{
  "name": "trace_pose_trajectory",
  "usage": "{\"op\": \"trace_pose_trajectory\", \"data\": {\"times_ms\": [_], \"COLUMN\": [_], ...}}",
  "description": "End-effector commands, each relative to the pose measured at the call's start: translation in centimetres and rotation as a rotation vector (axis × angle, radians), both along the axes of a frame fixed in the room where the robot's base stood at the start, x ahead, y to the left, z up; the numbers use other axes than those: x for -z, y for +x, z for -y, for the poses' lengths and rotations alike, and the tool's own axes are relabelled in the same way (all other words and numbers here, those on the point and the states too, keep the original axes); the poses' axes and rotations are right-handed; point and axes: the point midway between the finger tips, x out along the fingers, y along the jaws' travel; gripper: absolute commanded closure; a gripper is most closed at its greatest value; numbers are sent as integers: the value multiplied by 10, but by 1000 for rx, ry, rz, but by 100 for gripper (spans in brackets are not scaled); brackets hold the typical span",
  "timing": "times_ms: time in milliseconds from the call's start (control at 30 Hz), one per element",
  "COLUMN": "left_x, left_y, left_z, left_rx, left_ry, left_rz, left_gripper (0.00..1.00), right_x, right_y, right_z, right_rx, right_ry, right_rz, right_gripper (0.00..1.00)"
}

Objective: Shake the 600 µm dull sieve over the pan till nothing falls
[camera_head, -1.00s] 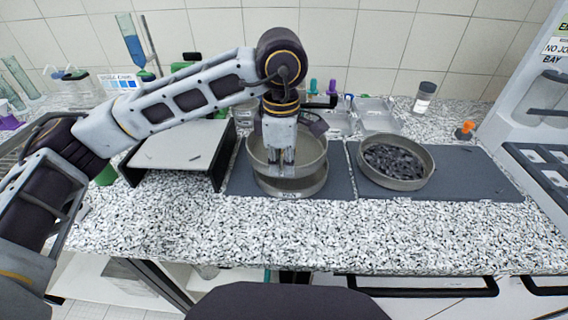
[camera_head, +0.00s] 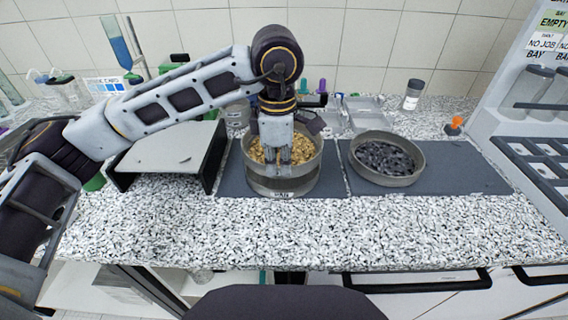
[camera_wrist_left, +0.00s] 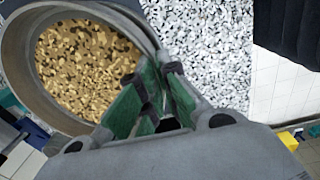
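A round grey metal sieve (camera_head: 319,163) with tan and brown grains in it sits at the pan's place on the dark mat. The pan (camera_head: 284,192) shows only as a low labelled band under it; I cannot tell the exact seam. My left gripper (camera_head: 285,164) points down at the near rim, its fingers close together on it. In the left wrist view the fingertips (camera_wrist_left: 163,72) with green pads meet the rim of the sieve (camera_wrist_left: 22,62), and grains cover its floor. The sieve's size label is not readable. My right gripper is not in view.
A second round vessel (camera_head: 421,170) with dark chunks stands on the mat to the right. A grey raised platform (camera_head: 165,150) stands left. Clear trays (camera_head: 362,112) and a capped jar (camera_head: 412,94) stand behind. The front counter is clear.

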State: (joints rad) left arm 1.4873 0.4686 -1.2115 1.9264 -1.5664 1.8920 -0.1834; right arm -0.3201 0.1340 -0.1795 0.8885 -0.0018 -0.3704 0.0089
Motion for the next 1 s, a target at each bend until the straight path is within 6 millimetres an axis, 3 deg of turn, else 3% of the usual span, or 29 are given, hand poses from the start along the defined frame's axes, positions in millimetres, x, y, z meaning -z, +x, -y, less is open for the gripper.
{"op": "trace_pose_trajectory", "data": {"times_ms": [167, 467, 1000], "left_x": [0, -1, -1], "left_y": [-1, -1, 0], "left_z": [-11, -11, 13], "left_rx": [1, 1, 0], "left_ry": [-1, -1, -1], "left_rz": [2, 2, 2], "left_gripper": [100, 100, 100], "right_x": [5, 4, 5], "right_y": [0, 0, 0], "right_z": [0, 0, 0], "right_rx": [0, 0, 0], "right_ry": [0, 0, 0], "right_rz": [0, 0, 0], "right_gripper": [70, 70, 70]}}
